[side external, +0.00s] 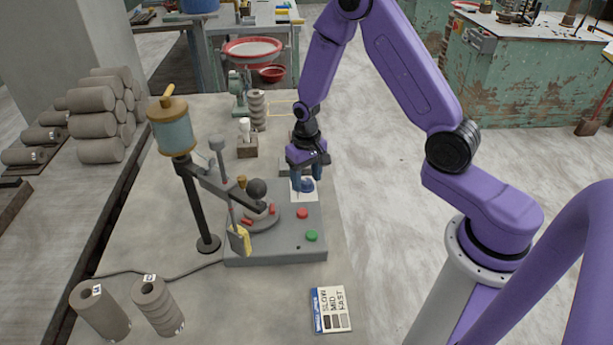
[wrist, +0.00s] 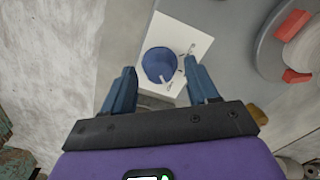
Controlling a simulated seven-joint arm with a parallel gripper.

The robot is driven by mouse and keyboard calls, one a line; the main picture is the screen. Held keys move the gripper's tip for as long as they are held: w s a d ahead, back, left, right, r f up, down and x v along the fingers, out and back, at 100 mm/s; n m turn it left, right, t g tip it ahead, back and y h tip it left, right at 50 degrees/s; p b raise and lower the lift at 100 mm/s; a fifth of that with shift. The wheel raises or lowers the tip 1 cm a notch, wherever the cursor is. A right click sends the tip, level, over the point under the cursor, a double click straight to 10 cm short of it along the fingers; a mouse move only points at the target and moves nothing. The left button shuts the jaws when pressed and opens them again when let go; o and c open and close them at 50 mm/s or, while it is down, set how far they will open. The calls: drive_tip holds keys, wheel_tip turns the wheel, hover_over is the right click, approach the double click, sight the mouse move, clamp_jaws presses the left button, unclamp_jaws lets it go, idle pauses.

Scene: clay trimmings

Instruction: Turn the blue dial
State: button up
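The blue dial (side external: 307,185) sits on a white plate (side external: 311,196) at the back right corner of the grey machine base (side external: 275,250). In the wrist view the dial (wrist: 158,65) is a round blue knob with a pale pointer mark, on the white plate (wrist: 198,43). My gripper (side external: 307,176) is above the dial, pointing down. In the wrist view its two blue fingers (wrist: 161,88) are apart, with the dial showing between and just beyond their tips. I cannot tell whether either finger touches it; the gripper looks open.
The base carries a red button (side external: 303,213), a green button (side external: 311,236) and a round wheel (side external: 262,217) with red blocks. A lamp-like stand (side external: 190,190) rises at left. A card (side external: 331,309) reading SLOW, MID, FAST lies in front. Bare table lies between card and base.

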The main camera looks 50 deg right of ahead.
sight(306, 181)
drive_tip(key=shift+r, duration=0.1)
wheel_tip(306, 181, up, 17)
drive_tip(key=shift+r, duration=0.15)
idle(0.5)
